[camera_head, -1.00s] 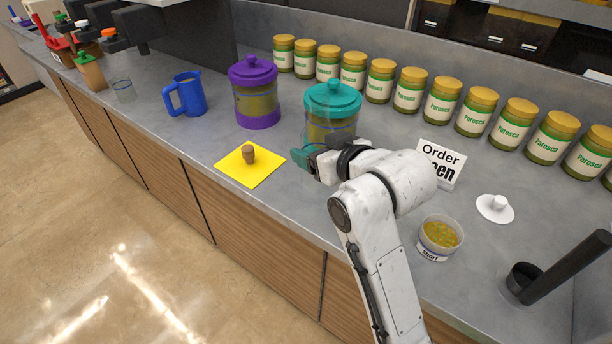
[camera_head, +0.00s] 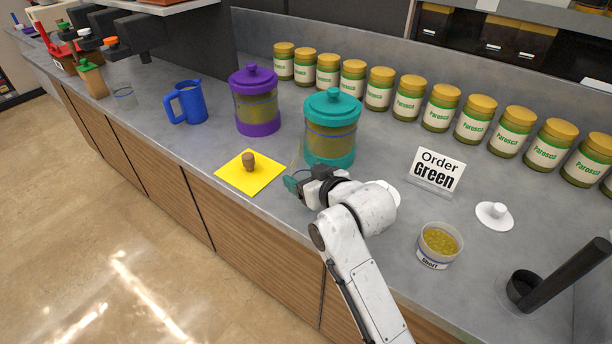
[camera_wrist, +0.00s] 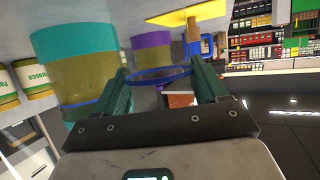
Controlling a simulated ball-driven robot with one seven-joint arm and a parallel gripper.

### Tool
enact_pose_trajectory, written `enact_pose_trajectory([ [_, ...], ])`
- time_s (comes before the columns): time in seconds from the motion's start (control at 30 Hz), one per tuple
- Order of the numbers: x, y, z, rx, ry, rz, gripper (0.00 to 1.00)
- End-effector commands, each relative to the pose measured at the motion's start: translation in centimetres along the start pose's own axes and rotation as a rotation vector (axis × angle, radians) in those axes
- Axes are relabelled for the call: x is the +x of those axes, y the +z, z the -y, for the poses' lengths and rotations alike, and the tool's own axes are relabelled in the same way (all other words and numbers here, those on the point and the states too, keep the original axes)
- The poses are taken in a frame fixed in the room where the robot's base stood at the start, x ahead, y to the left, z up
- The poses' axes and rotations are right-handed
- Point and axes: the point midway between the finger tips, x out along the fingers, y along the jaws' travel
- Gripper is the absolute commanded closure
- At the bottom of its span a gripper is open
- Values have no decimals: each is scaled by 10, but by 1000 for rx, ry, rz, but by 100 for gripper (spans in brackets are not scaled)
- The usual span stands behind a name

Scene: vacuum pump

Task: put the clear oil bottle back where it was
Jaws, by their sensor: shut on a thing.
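My gripper (camera_head: 293,183) is beside the front-left of the teal-lidded jar (camera_head: 331,128), over the counter. It is shut on a clear, nearly invisible vessel, which I take to be the clear oil bottle (camera_head: 297,158). In the wrist view a see-through shape with a blue ring (camera_wrist: 160,75) sits between the two teal fingers (camera_wrist: 160,95); its outline and base are hard to make out. A brown cork (camera_head: 249,161) stands on a yellow square mat (camera_head: 232,176) to the left of my gripper.
A purple-lidded jar (camera_head: 254,100) and blue jug (camera_head: 188,102) stand further left. A row of Parosca jars (camera_head: 409,99) lines the back. An order sign (camera_head: 437,170), white lid (camera_head: 495,215) and small tub (camera_head: 438,245) are to the right. The counter's front edge is close.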

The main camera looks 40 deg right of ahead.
Motion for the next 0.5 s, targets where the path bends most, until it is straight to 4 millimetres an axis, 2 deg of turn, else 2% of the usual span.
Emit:
enact_pose_trajectory([
  [0.13, 1, 2, 0, 0, 0, -2, 70],
  [0.17, 1, 3, 0, 0, 0, 0, 27],
  [0.4, 1, 2, 0, 0, 0, 0, 4],
  [0.5, 1, 2, 0, 0, 0, 0, 2],
])
